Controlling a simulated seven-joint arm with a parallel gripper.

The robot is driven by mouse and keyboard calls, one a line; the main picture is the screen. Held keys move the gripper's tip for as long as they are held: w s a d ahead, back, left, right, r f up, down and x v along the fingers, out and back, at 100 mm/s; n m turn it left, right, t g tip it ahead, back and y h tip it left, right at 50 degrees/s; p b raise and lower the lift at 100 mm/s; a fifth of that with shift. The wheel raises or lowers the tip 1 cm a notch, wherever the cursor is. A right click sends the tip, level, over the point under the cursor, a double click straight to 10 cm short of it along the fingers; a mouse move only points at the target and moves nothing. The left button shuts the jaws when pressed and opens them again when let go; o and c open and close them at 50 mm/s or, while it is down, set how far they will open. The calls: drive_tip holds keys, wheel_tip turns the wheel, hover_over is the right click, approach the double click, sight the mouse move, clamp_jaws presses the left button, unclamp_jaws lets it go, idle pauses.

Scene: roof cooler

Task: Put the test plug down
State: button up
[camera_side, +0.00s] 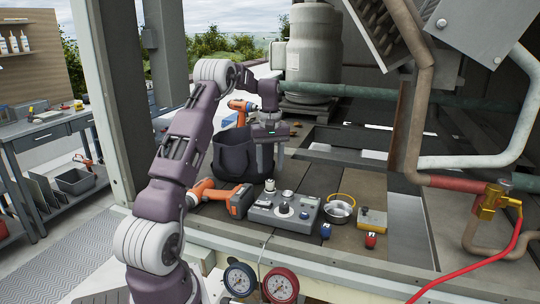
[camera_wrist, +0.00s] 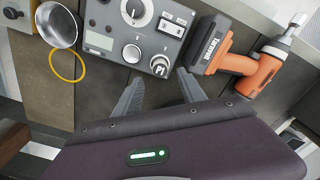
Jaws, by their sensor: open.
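The test plug, seemingly the small dark cylinder with a marked pale top (camera_wrist: 160,64), stands upright at the near corner of the grey control box (camera_wrist: 98,42). In the side view the plug (camera_side: 270,186) shows at the left rear of the box (camera_side: 262,212), below my gripper (camera_side: 268,172). In the wrist view my gripper (camera_wrist: 160,78) is open, its two grey fingers spread on either side of the line to the plug and holding nothing. Whether the plug sits in a socket or just rests there is hidden.
An orange drill (camera_side: 226,196) lies left of the box, close by my fingers. A metal bowl (camera_side: 338,211) with a yellow ring (camera_side: 349,198) is to the right, with red (camera_side: 370,240) and blue (camera_side: 326,231) small items nearby. A dark bag (camera_side: 232,158) stands behind.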

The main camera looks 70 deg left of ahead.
sight(271, 181)
drive_tip(key=w+d+r+m, duration=0.1)
drive_tip(key=d+r+m, duration=0.2)
drive_tip(key=d+r, duration=0.75)
drive_tip(key=s+d+r+m+t+y, duration=0.1)
drive_tip(key=s+d+r+m, duration=0.1)
drive_tip(key=d+r, duration=0.3)
drive_tip(key=s+d+r+m+t, duration=0.1)
drive_tip(key=s+d+r+m, duration=0.1)
drive_tip(key=d, duration=0.6)
drive_tip(key=s+d+f+m+t, duration=0.1)
drive_tip(key=s+d+f+m, duration=0.1)
drive_tip(key=s+d+m, duration=0.2)
drive_tip(key=s+d+f+m+t+h, duration=0.1)
drive_tip(key=s+d+f+m+t, duration=0.1)
drive_tip(key=s+d, duration=0.9)
drive_tip(key=s+f+m, duration=0.1)
drive_tip(key=s+m, duration=0.1)
drive_tip(key=s, duration=0.1)
drive_tip(key=shift+s+d+m+t, duration=0.25)
drive_tip(key=shift+s+m+t, duration=0.05)
drive_tip(key=shift+m, duration=0.1)
